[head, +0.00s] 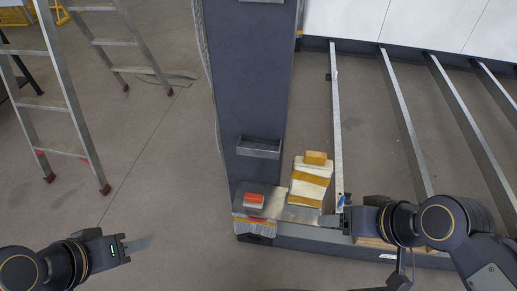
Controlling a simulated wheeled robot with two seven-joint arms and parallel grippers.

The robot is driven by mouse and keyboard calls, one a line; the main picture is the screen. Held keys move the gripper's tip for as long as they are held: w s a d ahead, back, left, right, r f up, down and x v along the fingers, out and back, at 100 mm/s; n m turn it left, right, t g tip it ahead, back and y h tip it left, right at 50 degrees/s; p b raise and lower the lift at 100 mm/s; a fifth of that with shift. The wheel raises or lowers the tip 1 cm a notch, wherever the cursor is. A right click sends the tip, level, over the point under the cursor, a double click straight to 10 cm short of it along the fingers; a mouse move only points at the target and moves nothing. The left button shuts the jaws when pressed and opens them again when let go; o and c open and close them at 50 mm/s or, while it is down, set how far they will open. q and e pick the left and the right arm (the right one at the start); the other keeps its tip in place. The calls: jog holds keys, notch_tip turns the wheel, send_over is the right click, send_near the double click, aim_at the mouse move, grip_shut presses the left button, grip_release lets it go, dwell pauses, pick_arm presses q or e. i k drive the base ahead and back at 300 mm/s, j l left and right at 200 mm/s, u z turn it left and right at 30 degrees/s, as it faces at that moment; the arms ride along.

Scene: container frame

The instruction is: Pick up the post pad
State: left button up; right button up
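I cannot tell for sure which object is the post pad. A stack of cream-white and yellow-brown pads (308,185) stands at the foot of the dark post (247,85), with a small yellow-brown block (315,158) on top. A small orange-red and white block (254,200) lies on the metal plate left of the stack. My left gripper (137,244) is at lower left over bare floor, well apart from these; its finger opening is not clear. My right gripper (332,220) is just right of the plate's front end, below the stack; its fingers are too small to judge.
A grey tray (258,148) is fixed to the post above the plate. Long metal beams (398,115) run across the frame floor at right. A ladder (70,90) stands at upper left. The floor between ladder and post is clear.

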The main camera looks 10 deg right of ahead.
aim_at(312, 172)
jog(key=i+j, duration=0.45)
jog(key=j, duration=0.25)
jog(key=i+j, duration=0.25)
jog(key=j+z, duration=0.15)
jog(key=z, duration=0.3)
jog(key=i+j+z, duration=0.1)
jog(key=z, duration=0.4)
jog(key=j+z, duration=0.2)
jog(key=z, duration=0.25)
jog(key=j+z, duration=0.15)
jog(key=z, duration=0.3)
